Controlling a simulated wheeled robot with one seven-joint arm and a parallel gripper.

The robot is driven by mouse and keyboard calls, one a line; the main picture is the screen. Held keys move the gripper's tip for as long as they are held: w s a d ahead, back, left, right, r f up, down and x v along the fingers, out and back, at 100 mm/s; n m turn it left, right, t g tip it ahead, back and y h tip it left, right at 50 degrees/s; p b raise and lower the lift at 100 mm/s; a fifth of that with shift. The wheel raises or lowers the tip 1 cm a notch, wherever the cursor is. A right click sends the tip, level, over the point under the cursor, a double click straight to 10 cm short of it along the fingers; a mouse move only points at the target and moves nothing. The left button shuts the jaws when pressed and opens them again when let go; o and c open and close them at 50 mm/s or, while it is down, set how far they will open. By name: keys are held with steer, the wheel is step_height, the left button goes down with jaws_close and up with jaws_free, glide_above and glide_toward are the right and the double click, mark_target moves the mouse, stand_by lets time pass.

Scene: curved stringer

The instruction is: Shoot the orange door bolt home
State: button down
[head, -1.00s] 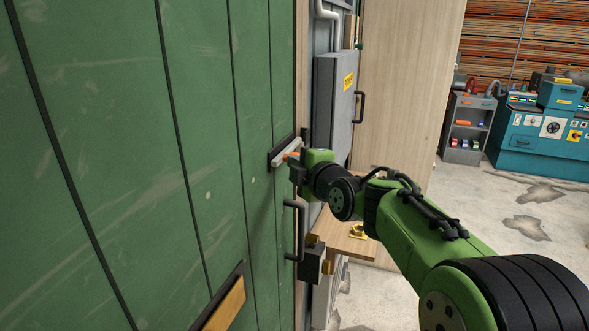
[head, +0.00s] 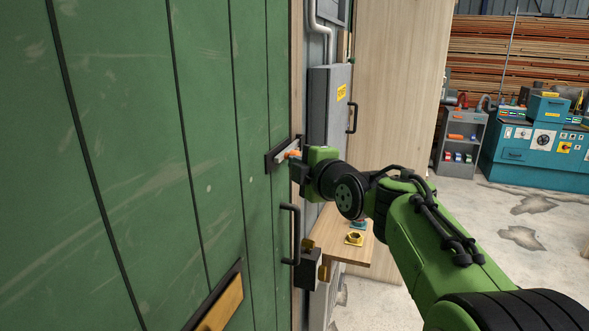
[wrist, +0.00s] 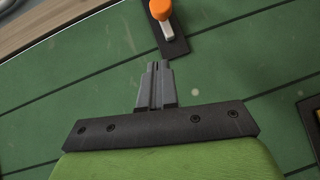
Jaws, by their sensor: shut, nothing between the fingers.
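The door bolt sits on a dark plate (head: 274,166) near the right edge of the green door (head: 120,170). Its pale bar (head: 281,157) and orange knob (head: 292,154) show in the head view, close beside my gripper (head: 293,172). In the wrist view the orange knob (wrist: 160,8) is at the top edge, partly cut off, with the pale bar (wrist: 168,31) under it on the dark plate (wrist: 174,46). My gripper (wrist: 156,64) is shut and empty there, its tips pointing toward the bolt, with a visible gap to the knob. The bolt's far end is hidden.
A black door handle (head: 291,234) and a dark lock box (head: 309,268) stick out below the bolt. A grey cabinet (head: 326,105) stands beyond the door edge. A wooden shelf (head: 345,240) lies below my arm. Open floor (head: 465,240) is to the right.

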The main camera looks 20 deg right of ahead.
steer(key=v, duration=0.2)
steer(key=d+v, duration=0.1)
steer(key=v, duration=0.2)
steer(key=shift+f, duration=0.25)
steer(key=shift+s, duration=0.1)
steer(key=s+a+f+m+g+h+p, duration=0.1)
steer(key=s+f+m+g, duration=0.4)
steer(key=s, duration=0.9)
steer(key=s+a+f+m+g+h+p, duration=0.1)
steer(key=s+f+m+g, duration=0.4)
steer(key=s+f+m, duration=0.7)
steer(key=shift+s+a+f+m+g+h+p, duration=0.2)
steer(key=shift+s+a+m+g+h+p, duration=0.15)
steer(key=shift+s+a+m+p, duration=0.45)
steer(key=shift+s+a, duration=0.2)
